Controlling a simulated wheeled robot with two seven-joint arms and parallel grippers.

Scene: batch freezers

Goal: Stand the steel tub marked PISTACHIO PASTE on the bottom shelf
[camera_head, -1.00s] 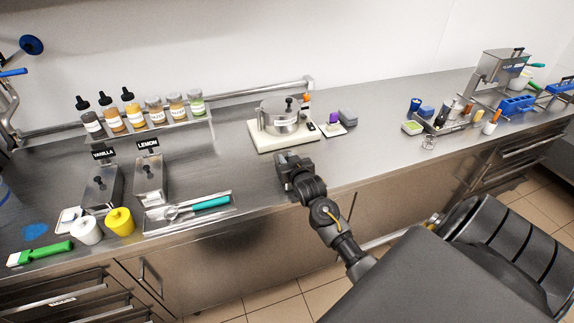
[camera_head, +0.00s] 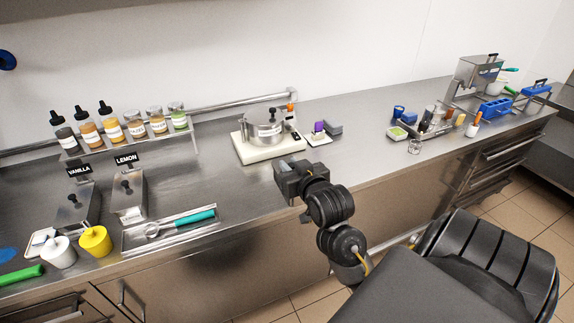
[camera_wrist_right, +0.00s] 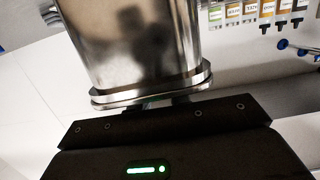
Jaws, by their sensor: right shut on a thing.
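My right gripper (camera_head: 284,168) shows over the front part of the steel counter, below the scale in the picture. In the right wrist view, a shiny steel tub (camera_wrist_right: 130,45) with a thick rim fills the middle, close against my gripper (camera_wrist_right: 165,106). The gripper is shut on it at the rim. No marking shows on the side facing the camera, so I cannot read PISTACHIO PASTE. In the head view I cannot make out the tub apart from the gripper. The bottom shelf cannot be made out. My left gripper is not in view.
Bottles and jars (camera_head: 110,128) line a rack at the left. A tray (camera_head: 170,229) with a teal-handled tool lies front left.

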